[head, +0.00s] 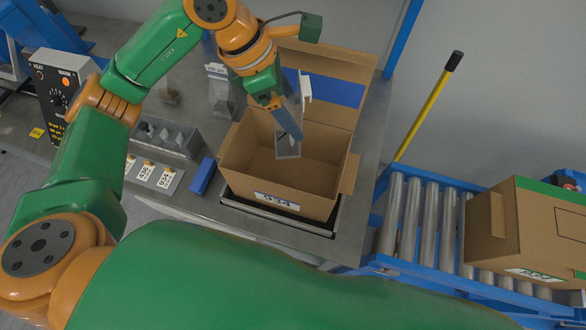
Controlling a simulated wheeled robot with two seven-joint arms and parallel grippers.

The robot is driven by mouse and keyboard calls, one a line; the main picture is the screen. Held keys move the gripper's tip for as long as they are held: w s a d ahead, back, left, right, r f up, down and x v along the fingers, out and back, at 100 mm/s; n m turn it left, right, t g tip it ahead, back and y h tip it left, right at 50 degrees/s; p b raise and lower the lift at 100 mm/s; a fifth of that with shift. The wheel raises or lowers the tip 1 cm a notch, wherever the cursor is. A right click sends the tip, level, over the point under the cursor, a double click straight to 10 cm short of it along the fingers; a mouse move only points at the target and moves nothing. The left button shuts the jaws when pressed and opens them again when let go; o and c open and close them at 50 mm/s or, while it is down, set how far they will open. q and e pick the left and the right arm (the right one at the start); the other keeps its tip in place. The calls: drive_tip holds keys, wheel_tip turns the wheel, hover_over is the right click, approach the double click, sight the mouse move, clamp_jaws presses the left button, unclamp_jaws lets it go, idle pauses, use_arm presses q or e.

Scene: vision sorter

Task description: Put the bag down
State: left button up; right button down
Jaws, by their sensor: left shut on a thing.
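My left gripper (292,122) reaches down over the open cardboard box (245,146) from above and is shut on a grey bag (288,150). The bag is inside the box's outline, near its back wall, and is partly hidden by the gripper. I cannot tell whether its bottom touches the box floor. The box has a label reading 934 on its front and its flaps are open. My right gripper is not in view.
Another grey bag (220,92) stands left of the box. A grey tray (165,135), numbered tags (155,174) and a blue block (203,177) lie nearby. A roller conveyor (430,220) with a closed carton (530,235) is at the right, beside a yellow pole (425,112).

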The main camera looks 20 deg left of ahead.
sight(291, 138)
use_arm(q)
wheel_tip(291, 138, down, 8)
drive_tip(key=b, duration=0.3)
drive_tip(key=shift+f+b, duration=0.2)
drive_tip(key=shift+b, duration=0.2)
wheel_tip(291, 138, down, 10)
drive_tip(key=p, duration=0.1)
drive_tip(key=shift+f, duration=0.2)
drive_tip(key=o, duration=1.2)
drive_tip(key=b+v, duration=0.1)
drive_tip(key=v, duration=1.1)
drive_tip(key=shift+r, duration=0.15)
